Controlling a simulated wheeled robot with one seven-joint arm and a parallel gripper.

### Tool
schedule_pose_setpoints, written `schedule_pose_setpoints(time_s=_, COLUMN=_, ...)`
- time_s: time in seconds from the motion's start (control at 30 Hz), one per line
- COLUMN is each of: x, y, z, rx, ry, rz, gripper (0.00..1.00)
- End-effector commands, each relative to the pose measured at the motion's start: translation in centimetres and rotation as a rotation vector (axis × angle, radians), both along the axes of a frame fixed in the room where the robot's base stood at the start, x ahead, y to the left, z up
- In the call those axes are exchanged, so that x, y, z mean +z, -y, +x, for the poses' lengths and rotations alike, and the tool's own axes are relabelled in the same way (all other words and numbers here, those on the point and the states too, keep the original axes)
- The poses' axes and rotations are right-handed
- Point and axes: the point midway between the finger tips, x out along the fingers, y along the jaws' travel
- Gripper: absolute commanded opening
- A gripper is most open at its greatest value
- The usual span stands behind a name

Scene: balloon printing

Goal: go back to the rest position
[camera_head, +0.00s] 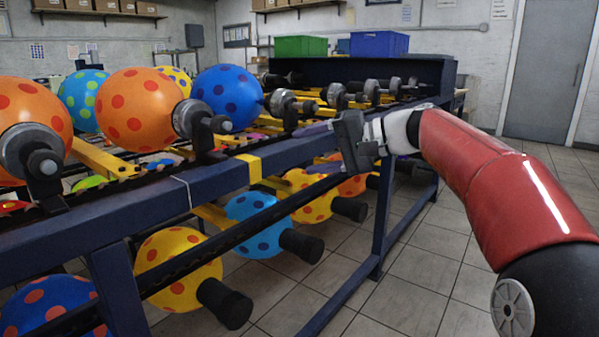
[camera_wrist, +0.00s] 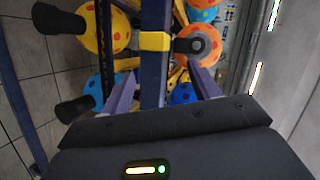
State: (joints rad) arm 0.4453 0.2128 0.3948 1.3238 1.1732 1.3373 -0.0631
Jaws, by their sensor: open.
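My gripper (camera_head: 316,131) is at the right of the machine in the head view, above and beside the blue rail (camera_head: 215,183). Its two fingers point left toward the rail and hold nothing. In the wrist view the fingers (camera_wrist: 165,92) stand apart, with the blue rail showing between and beyond them. My red arm reaches in from the right. A yellow band (camera_head: 250,167) wraps the rail; it also shows in the wrist view (camera_wrist: 155,41). I cannot tell whether the fingers touch the rail.
Spotted balloons sit on spindles along the top, such as an orange one (camera_head: 135,108) and a blue one (camera_head: 227,97). More hang below, including a yellow one (camera_head: 180,268). Green (camera_head: 300,46) and blue (camera_head: 379,45) bins stand behind. Tiled floor (camera_head: 415,290) at right is clear.

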Motion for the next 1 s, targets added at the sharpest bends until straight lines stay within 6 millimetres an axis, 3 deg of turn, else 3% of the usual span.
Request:
schedule_pose_setpoints(time_s=0.2, x=-3.2, y=-1.3, z=-3.7, rx=-0.044, ry=-0.033, rz=-0.209, gripper=0.61)
schedule_pose_setpoints(time_s=0.37, x=-6.6, y=-0.8, z=-8.1, rx=-0.093, ry=-0.047, rz=-0.424, gripper=0.61)
schedule_pose_setpoints(time_s=0.47, x=-9.3, y=0.7, z=-12.4, rx=-0.133, ry=-0.043, rz=-0.602, gripper=0.61)
schedule_pose_setpoints(time_s=0.7, x=-16.1, y=7.6, z=-23.2, rx=-0.198, ry=0.018, rz=-0.995, gripper=0.61)
schedule_pose_setpoints(time_s=0.83, x=-19.0, y=10.5, z=-27.1, rx=-0.199, ry=0.064, rz=-1.127, gripper=0.61)
schedule_pose_setpoints(time_s=1.0, x=-21.1, y=12.3, z=-29.4, rx=-0.191, ry=0.100, rz=-1.208, gripper=0.61)
